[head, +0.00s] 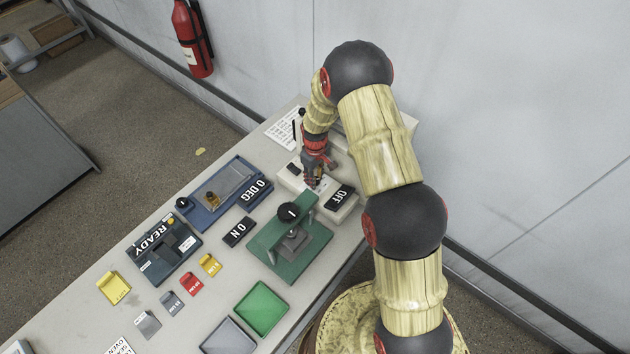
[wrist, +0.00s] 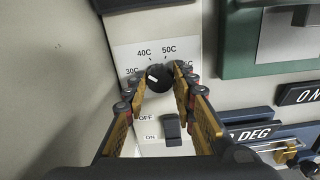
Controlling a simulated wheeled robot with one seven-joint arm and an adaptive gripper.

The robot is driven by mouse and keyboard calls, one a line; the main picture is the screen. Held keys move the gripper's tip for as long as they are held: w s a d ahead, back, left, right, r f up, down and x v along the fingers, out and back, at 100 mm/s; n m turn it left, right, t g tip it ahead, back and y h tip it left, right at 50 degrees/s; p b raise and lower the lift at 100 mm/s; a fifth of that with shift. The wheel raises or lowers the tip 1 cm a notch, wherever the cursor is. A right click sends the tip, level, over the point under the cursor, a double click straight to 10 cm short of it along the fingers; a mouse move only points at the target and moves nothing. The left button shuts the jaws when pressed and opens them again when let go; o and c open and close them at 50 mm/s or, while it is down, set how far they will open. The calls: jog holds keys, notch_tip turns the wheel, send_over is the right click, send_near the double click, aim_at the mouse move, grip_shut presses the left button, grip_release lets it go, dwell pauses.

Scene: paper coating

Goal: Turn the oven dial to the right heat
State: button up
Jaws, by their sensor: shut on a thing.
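The black round oven dial (wrist: 158,77) sits on a pale panel in the wrist view. Heat marks 30C, 40C and 50C are printed around it, and a further mark on the right is partly hidden by a finger. A short white line on the dial lies towards its left side; I cannot tell exactly which mark it points to. My gripper (wrist: 159,84) is shut on the dial, one finger on each side. In the head view my gripper (head: 314,181) reaches down onto the white oven box (head: 346,211), hiding the dial. The oven's black sign (head: 340,197) reads OFF.
Below the dial is a black rocker switch (wrist: 172,129) with OFF and ON labels. A green press (head: 290,250) stands close to the oven. A blue device (head: 222,192) with a 0 DEG sign and a READY box (head: 163,247) stand farther left.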

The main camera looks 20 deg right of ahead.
jog(key=m+b, duration=0.3)
jog(key=m, duration=0.3)
jog(key=shift+f+m, duration=0.1)
jog(key=shift+m, duration=0.2)
jog(key=m+b, duration=0.2)
jog(key=m, duration=0.4)
jog(key=m+b, duration=0.1)
jog(key=m, duration=0.5)
jog(key=shift+m+b, duration=0.3)
jog(key=m+b, duration=0.1)
jog(key=m, duration=0.4)
jog(key=shift+m, duration=0.4)
jog(key=o, duration=1.1)
jog(key=shift+o, duration=0.3)
